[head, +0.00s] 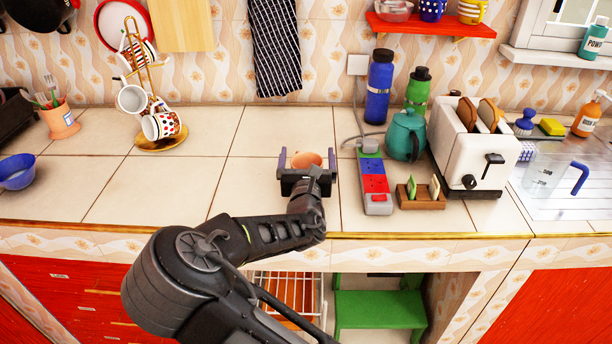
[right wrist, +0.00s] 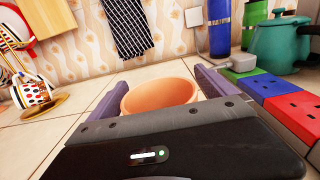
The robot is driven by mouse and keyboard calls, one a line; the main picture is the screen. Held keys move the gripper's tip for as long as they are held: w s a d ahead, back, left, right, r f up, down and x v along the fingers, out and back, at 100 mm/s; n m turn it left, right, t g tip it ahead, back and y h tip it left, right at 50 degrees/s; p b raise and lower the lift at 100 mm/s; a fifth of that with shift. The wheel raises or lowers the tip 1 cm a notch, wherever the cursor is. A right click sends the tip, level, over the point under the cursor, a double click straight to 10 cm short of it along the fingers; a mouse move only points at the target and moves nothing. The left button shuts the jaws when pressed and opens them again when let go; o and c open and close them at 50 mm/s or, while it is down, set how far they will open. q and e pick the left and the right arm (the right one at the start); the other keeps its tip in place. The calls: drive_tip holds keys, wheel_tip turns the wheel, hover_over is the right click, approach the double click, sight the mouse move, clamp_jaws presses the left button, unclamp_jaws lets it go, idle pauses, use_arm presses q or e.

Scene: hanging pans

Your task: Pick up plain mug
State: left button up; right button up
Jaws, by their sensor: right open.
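A plain orange-terracotta mug (head: 306,160) stands upright on the tiled counter near its front middle. My right gripper (head: 307,153) is open, with one purple finger on each side of the mug. The right wrist view shows the mug (right wrist: 160,95) between the two spread fingers, with its rim up and its lower part hidden behind the gripper body. I cannot tell whether either finger touches it, and no handle shows. My left gripper is in neither view.
A power strip (head: 374,182) and a wooden holder (head: 420,196) lie to the right, near a teal teapot (head: 404,134) and a white toaster (head: 470,150). A rack of patterned mugs (head: 150,90) stands at the back left. The counter left of the gripper is clear.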

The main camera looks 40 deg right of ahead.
idle(0.4)
drive_tip(key=c, duration=1.6)
drive_tip(key=shift+o, duration=0.2)
drive_tip(key=shift+r, duration=0.2)
drive_tip(key=shift+r+p, duration=0.55)
drive_tip(key=shift+r, duration=4.25)
